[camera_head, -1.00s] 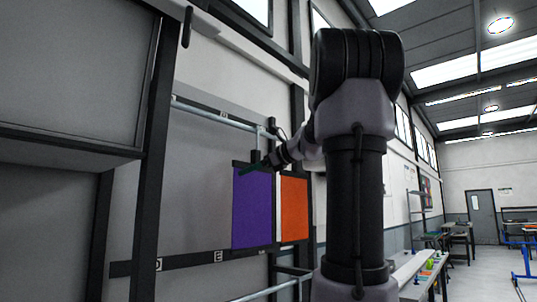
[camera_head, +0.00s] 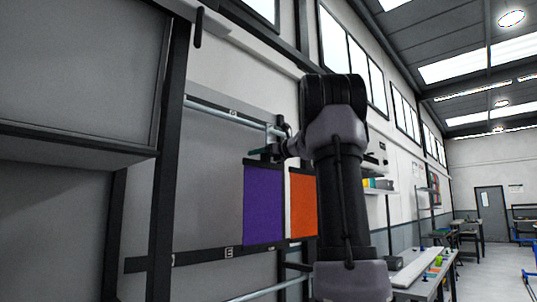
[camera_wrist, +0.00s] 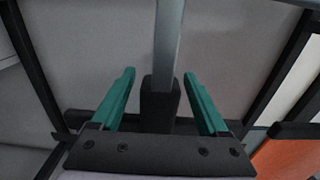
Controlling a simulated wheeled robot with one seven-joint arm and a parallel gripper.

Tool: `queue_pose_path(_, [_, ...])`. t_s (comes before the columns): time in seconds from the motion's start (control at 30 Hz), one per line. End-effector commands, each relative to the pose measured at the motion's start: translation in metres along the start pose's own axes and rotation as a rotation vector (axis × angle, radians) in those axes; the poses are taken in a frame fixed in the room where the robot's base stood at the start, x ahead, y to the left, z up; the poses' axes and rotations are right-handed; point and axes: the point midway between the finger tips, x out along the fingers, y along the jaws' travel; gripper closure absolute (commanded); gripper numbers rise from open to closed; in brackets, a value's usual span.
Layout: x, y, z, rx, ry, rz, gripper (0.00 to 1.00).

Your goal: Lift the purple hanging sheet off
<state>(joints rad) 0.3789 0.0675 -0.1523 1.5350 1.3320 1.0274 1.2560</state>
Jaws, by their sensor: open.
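The purple sheet (camera_head: 263,207) hangs flat against the grey wall panel from a black top bar. My gripper (camera_head: 268,151) is at the level of this top bar in the head view. In the wrist view my gripper (camera_wrist: 160,95) has its two green fingers spread apart. A dark upright tab (camera_wrist: 159,104) stands between them, with a visible gap on each side. The purple face of the sheet does not show clearly in the wrist view. Whether the fingers touch anything cannot be told.
An orange sheet (camera_head: 303,206) hangs just right of the purple one. A light rail (camera_head: 226,115) runs above the sheets and a dark labelled strip (camera_head: 190,257) below. A grey cabinet (camera_head: 80,80) stands close at left. A workbench (camera_head: 425,266) is at right.

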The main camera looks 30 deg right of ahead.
Motion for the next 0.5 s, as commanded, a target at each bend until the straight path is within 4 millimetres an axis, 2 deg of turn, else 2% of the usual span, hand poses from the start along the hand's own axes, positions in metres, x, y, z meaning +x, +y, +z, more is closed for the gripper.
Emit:
queue_pose_path(0.17, [0.0104,0.0007,0.0002,0.000,0.000,0.001,0.22])
queue_pose_path(0.43, [0.0113,0.0007,0.0001,0.000,0.000,0.001,0.22])
queue_pose_path(0.5, [0.0112,0.0006,0.0000,-0.001,0.000,0.001,0.49])
